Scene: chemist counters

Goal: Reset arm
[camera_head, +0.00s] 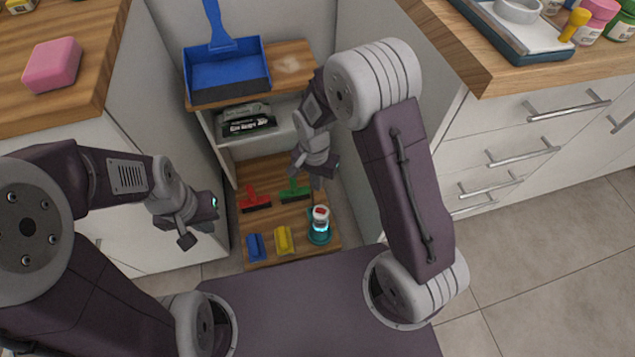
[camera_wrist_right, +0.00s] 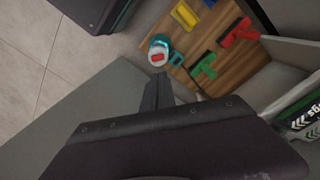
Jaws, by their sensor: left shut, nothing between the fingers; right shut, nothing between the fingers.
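My left gripper (camera_head: 187,240) hangs at the left in the head view, in front of the white cabinet side, shut and empty. My right gripper (camera_head: 318,182) reaches down into the gap between the counters, above the low wooden shelf (camera_head: 268,170). It is shut and empty. In the right wrist view its fingers (camera_wrist_right: 158,92) point toward a white jar with a red label (camera_wrist_right: 158,55), apart from or close to it; I cannot tell the distance. In the head view that jar (camera_head: 320,217) stands upright on a teal ring at the shelf's right front.
Red (camera_head: 255,199), green (camera_head: 294,191), blue (camera_head: 255,246) and yellow (camera_head: 284,239) tools lie on the low shelf. A blue dustpan (camera_head: 226,70) rests on the board above. Counters stand left, with a pink sponge (camera_head: 52,65), and right, with a tray (camera_head: 515,30). Floor at lower right is clear.

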